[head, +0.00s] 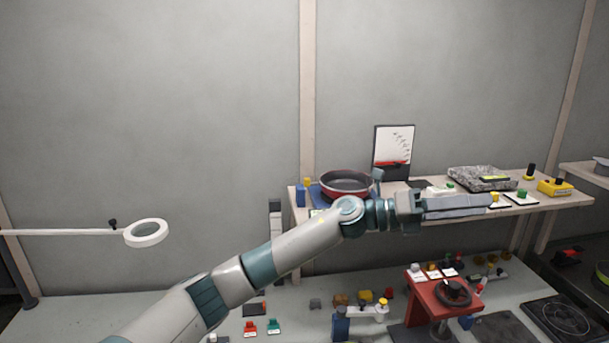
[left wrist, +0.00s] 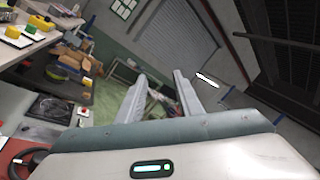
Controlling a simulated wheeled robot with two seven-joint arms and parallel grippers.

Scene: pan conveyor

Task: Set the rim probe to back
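I cannot tell for certain which part is the rim probe. A dark pan with a red outside (head: 346,183) sits in a blue holder on the raised shelf, and a small blue upright piece (head: 378,175) stands at its right rim. My left gripper (head: 488,202) reaches across in front of the shelf, pointing right, past the pan. In the left wrist view my left gripper (left wrist: 160,86) shows two fingers apart with nothing between them. My left arm hides part of the shelf front below the pan. My right gripper is in neither view.
The raised shelf (head: 565,198) also bears a chart stand (head: 393,150), a grey stone block (head: 482,178) and a yellow box (head: 555,187). Below stand a red fixture with a black ring (head: 454,291) and several small coloured parts. A ring lamp (head: 146,233) juts in at left.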

